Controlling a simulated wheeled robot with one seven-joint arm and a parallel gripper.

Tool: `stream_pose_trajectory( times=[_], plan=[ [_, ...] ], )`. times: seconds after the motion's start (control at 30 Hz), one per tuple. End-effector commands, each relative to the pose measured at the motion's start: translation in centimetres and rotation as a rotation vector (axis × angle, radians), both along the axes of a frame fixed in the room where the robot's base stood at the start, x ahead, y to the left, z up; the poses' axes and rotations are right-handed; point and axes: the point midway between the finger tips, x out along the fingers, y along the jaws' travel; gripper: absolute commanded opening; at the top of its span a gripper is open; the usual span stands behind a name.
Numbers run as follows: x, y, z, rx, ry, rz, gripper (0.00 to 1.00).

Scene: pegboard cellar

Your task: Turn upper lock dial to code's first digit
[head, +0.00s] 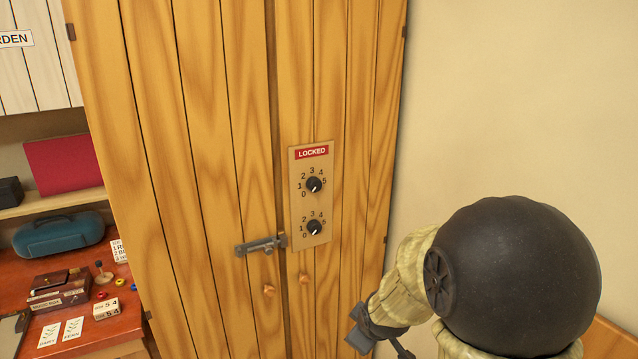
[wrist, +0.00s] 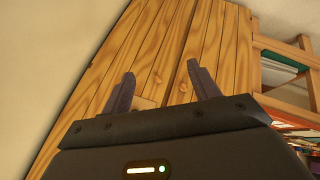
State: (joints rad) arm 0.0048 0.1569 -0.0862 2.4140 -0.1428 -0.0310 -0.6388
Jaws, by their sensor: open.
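The lock panel (head: 295,215) is on the tall wooden cabinet door, under a red LOCKED label (head: 312,152). The upper dial (head: 314,185) is a black knob ringed by digits 0 to 5. Its white mark seems to point down-left, toward 0. The lower dial (head: 314,228) looks the same, its mark also low. A white card (head: 106,309) on the red desk shows "5 4", with small print I cannot read. My gripper (wrist: 160,82) is open and empty, facing the cabinet doors in the wrist view. It is apart from the dials in the head view.
A sliding bolt (head: 262,245) crosses the door seam left of the lower dial. Two wooden knobs (head: 269,290) (head: 304,281) sit below. The left desk (head: 95,340) holds a blue case (head: 58,234), boxes and cards. A bare wall (head: 500,110) is on the right.

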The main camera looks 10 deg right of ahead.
Motion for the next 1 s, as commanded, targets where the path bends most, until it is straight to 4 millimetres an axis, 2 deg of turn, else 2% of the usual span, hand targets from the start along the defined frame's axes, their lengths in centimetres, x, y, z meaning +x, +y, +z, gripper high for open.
stream_pose_trajectory(
  times=[0.03,0.2,0.5,0.8,1.0],
  plan=[
    [1.8,-0.5,1.0,-0.067,-0.045,0.085,0.61],
    [7.5,-2.0,3.7,-0.350,-0.206,0.390,0.61],
    [15.5,-3.5,8.8,-0.957,-0.450,0.860,0.61],
    [20.7,-3.1,13.5,-1.673,-0.636,1.213,0.61],
    [22.0,-2.3,15.1,-2.061,-0.711,1.322,0.61]
  ],
)
